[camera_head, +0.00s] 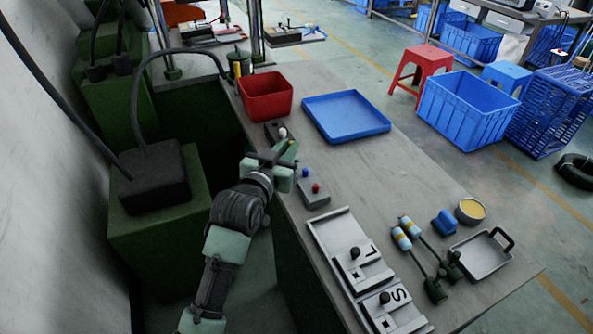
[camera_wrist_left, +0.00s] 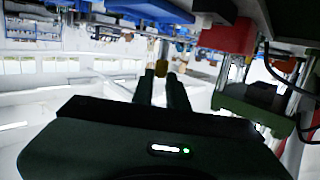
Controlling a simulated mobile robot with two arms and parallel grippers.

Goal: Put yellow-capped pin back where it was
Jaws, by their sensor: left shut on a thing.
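My left gripper (camera_head: 289,152) is over the near-left edge of the workbench, behind the button box. In the left wrist view the two dark fingers (camera_wrist_left: 164,82) are shut on a small yellow-brown piece (camera_wrist_left: 161,70), which looks like the cap of the yellow-capped pin. The rest of the pin is hidden. A small dark block with a pale knob (camera_head: 282,132) sits on the bench just beyond the gripper. The mould plates marked L (camera_head: 368,270) and S (camera_head: 400,312) lie in a pale fixture (camera_head: 331,226), each with a black knob. My right gripper is not in view.
A red bin (camera_head: 265,97) and blue tray (camera_head: 346,116) stand farther along the bench. The box with blue and red buttons (camera_head: 313,192) is close to my arm. Blue-and-yellow-banded tools (camera_head: 411,228), a yellow-filled bowl (camera_head: 471,210) and a metal tray (camera_head: 482,255) lie right. The bench middle is clear.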

